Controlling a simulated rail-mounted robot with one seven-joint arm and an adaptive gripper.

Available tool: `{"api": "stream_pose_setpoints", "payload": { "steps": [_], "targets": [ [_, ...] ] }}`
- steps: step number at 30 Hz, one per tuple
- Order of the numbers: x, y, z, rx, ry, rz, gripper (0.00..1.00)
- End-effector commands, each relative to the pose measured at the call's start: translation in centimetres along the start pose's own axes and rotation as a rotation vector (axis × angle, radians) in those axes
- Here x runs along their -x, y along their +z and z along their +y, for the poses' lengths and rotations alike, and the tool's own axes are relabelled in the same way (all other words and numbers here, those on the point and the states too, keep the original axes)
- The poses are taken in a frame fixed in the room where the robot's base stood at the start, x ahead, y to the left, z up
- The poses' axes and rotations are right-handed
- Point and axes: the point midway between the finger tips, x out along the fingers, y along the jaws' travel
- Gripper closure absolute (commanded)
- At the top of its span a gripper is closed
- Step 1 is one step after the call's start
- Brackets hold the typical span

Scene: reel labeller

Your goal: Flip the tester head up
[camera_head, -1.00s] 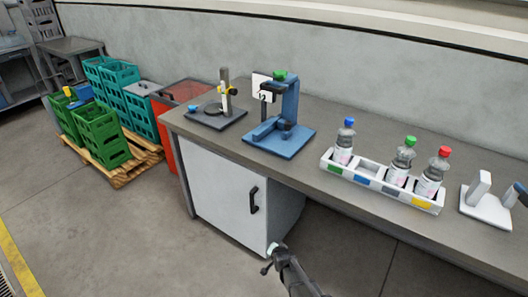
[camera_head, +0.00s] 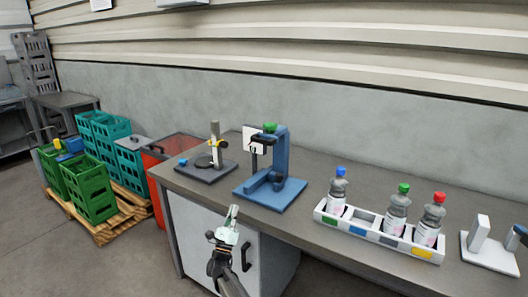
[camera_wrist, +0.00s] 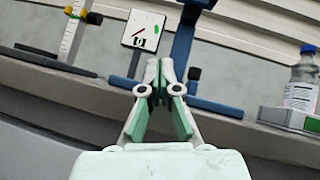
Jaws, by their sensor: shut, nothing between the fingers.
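A blue tester (camera_head: 282,160) stands on the bench, with a flat base, an upright column and an overhanging top head bearing a green knob (camera_head: 270,127). A white panel (camera_head: 252,139) with a dial stands at its left; the wrist view shows this panel (camera_wrist: 143,29) and part of the blue column (camera_wrist: 182,45). I cannot tell the head's hinge. My gripper (camera_head: 234,211) is in front of the bench edge, below and left of the tester, apart from it. Its fingertips (camera_wrist: 160,75) are together and hold nothing.
A dark stand with a pale post (camera_head: 215,145) is left of the tester. A white rack (camera_head: 376,233) with several bottles is to the right, beside a white fixture (camera_head: 490,257). Crates (camera_head: 88,185) stand on a pallet at the left. Bench space between tester and rack is clear.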

Motion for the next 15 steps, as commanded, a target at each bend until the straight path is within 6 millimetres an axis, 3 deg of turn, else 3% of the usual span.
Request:
{"api": "stream_pose_setpoints", "payload": {
  "steps": [6,15],
  "targets": [
    [-0.8,1.5,-1.9,-0.190,-0.159,-0.006,1.00],
    [-0.8,1.7,-2.5,-0.226,-0.190,-0.010,1.00]
  ]
}}
